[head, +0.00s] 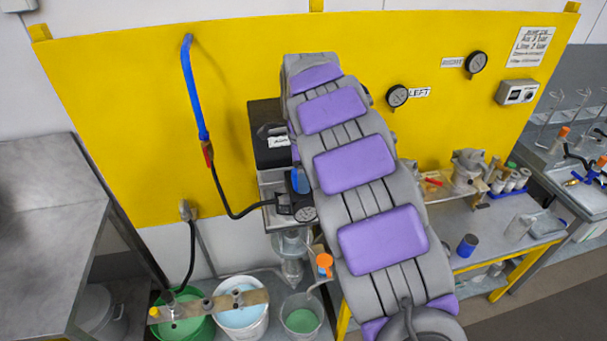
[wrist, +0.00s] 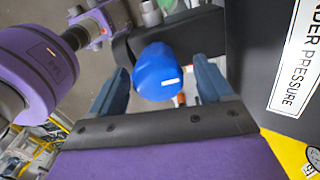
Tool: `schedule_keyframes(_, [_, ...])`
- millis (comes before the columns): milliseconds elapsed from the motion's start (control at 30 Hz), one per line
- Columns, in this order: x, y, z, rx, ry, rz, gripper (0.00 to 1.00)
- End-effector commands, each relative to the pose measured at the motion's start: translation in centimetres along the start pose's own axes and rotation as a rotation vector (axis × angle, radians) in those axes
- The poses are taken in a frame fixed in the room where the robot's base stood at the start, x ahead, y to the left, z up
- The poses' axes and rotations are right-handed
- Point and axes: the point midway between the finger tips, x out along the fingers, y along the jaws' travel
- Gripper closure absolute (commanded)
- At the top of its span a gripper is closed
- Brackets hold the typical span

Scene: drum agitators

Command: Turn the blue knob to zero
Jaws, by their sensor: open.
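The blue knob (wrist: 157,72) is rounded, with a small white mark on its lower right side. In the wrist view it lies between the two dark blue fingers of my gripper (wrist: 161,67), which are spread apart on either side of it. I see a gap on the right side; the left finger looks close, and contact cannot be told. My gripper is hidden behind my arm there.
A black box with a white label (wrist: 297,55) stands close to the right of my gripper. A yellow panel (head: 130,110) carries a blue hose handle (head: 194,90) and gauges. An orange knob (head: 325,262) and buckets (head: 240,317) are below. A grey bench (head: 45,210) stands left.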

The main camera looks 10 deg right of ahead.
Motion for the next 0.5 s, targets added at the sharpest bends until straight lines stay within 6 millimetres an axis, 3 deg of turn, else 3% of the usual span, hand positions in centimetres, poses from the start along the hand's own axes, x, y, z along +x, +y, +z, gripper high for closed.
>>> schedule_keyframes(433, [1.06,-0.12,-0.77,-0.001,-0.005,-0.001,0.2])
schedule_keyframes(500, [1.06,-0.12,-0.77,-0.001,-0.005,-0.001,0.26])
